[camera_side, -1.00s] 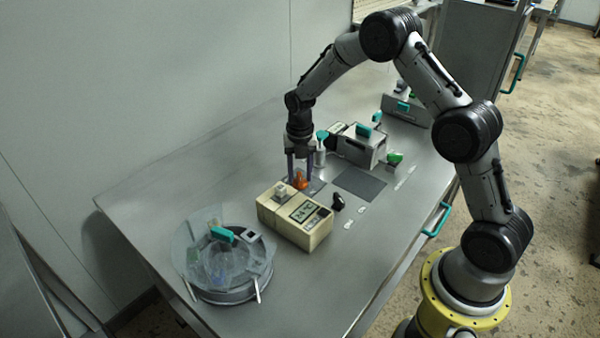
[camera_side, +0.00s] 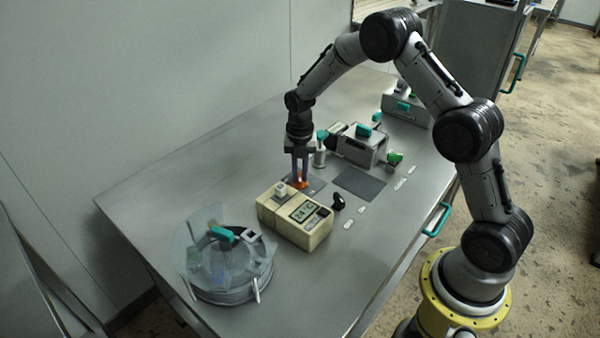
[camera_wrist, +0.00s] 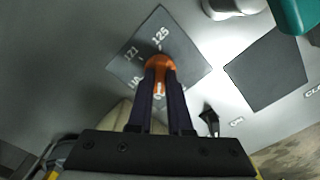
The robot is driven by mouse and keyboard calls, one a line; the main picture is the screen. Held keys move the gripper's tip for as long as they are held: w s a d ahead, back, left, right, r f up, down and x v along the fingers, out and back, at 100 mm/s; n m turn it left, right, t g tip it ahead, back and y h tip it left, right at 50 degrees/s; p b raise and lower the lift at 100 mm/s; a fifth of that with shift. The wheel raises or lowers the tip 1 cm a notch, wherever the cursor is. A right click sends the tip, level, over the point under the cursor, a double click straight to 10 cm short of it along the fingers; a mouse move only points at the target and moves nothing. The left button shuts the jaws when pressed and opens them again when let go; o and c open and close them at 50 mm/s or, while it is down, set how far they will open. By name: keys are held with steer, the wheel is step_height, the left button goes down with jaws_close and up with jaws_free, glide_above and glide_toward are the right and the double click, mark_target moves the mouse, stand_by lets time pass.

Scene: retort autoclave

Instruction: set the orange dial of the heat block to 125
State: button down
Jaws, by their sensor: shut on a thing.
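The orange dial (camera_wrist: 160,62) stands on a dark square plate (camera_wrist: 185,52) printed with white numbers, with 121 and 125 readable near its far corner. Other marks are partly hidden by my fingers. In the side view the dial (camera_side: 300,184) sits just behind the beige heat block (camera_side: 294,219), whose display appears to read 24 °C. My gripper (camera_wrist: 160,75) points down over the plate, its two dark fingers shut on the dial from both sides. I cannot tell which number the dial points to.
A round container with a clear lid (camera_side: 228,262) stands at the left front. A grey device with teal handles (camera_side: 362,146) and a metal cylinder (camera_side: 319,158) stand behind the dial. A black knob (camera_side: 338,201) is right of the heat block. A bare dark mat (camera_side: 359,183) lies nearby.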

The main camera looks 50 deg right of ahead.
steer(key=m, duration=0.9)
steer(key=shift+r, duration=0.1)
steer(key=m, duration=0.9)
steer(key=shift+m, duration=0.3)
steer(key=m, duration=1.2)
steer(key=shift+m, duration=2.1)
